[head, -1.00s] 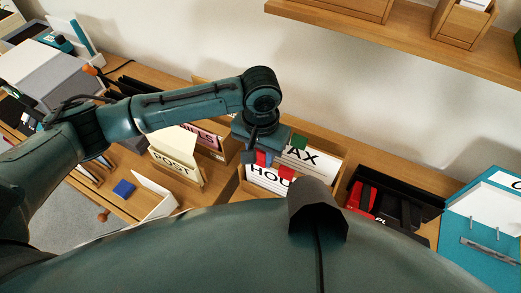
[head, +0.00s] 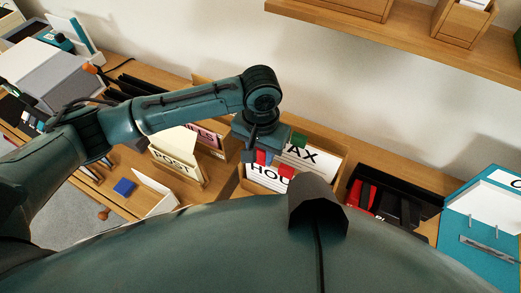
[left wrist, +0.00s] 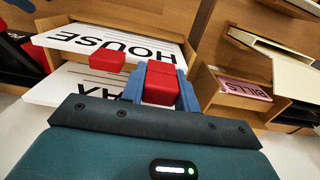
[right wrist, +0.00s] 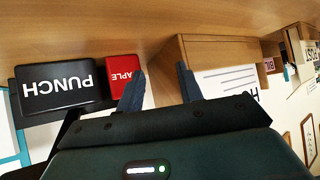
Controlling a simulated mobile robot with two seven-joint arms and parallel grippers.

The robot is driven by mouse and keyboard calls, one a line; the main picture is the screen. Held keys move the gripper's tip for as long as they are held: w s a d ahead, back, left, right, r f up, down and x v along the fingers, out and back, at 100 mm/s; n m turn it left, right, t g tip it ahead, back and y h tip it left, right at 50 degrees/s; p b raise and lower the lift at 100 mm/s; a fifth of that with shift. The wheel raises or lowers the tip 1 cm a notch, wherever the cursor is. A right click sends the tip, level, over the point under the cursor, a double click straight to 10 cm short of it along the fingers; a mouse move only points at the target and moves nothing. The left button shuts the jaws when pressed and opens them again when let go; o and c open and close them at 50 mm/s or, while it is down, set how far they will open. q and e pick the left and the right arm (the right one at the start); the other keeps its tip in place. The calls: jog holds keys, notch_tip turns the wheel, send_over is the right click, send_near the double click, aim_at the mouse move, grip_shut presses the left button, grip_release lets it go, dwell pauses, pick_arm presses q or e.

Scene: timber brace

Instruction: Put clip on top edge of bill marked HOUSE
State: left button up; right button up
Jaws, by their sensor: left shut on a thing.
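The bill marked HOUSE (head: 256,176) stands in a wooden box (head: 339,172), in front of the bill marked TAX (head: 312,157). It also shows, upside down, in the left wrist view (left wrist: 70,38). My left gripper (head: 256,154) is shut on a red clip (left wrist: 161,84), at the top edge of HOUSE. Whether the clip grips the paper, I cannot tell. A second red piece (left wrist: 107,61) sits beside it at that edge. A green clip (head: 299,139) is on TAX. My right gripper (right wrist: 160,88) is open and empty beside the box; the head view does not show it.
A POST holder (head: 178,166) and a pink BILLS card (head: 208,139) stand left of the box. In the right wrist view, a black PUNCH block (right wrist: 58,88) and a red STAPLE block (right wrist: 121,82) lie close to my right fingers. A shelf (head: 410,38) overhangs the back.

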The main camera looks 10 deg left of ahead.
pick_arm(q)
jog(key=shift+f, duration=0.65)
jog(key=o, duration=1)
jog(key=shift+o, duration=0.6)
jog(key=o, duration=0.4)
jog(key=shift+r, duration=4)
jog(key=shift+f, duration=0.1)
